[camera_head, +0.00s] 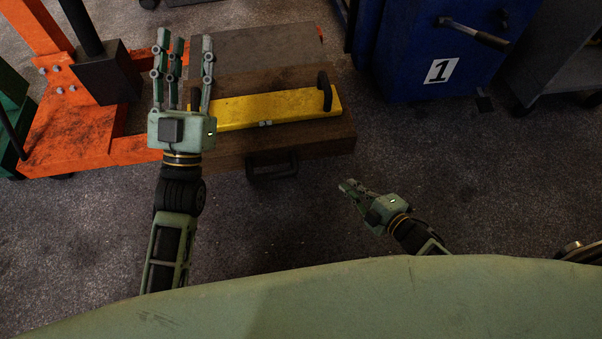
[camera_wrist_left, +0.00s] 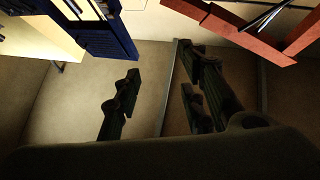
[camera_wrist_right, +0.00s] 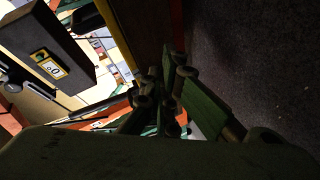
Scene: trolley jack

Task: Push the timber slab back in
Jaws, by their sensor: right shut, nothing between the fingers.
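The timber slab (camera_head: 335,138) is a brown wooden block low on the floor. A yellow bar (camera_head: 285,105) with an upright black handle (camera_head: 324,90) at its right end lies on top. A black loop handle (camera_head: 272,170) sits at the slab's front. My left gripper (camera_head: 184,42) is open and empty, its fingers stretched over the slab's left part, hiding some of it. I cannot tell whether it touches. Its spread fingers show in the left wrist view (camera_wrist_left: 160,85). My right gripper (camera_head: 347,187) is shut and empty, in front of the slab's right corner and apart from it.
An orange jack frame (camera_head: 75,130) stands at the left, against the slab's left side. A blue cabinet (camera_head: 410,60) marked 1 stands behind right, with a grey trolley (camera_head: 560,70) beside it. The floor in front and right of the slab is clear.

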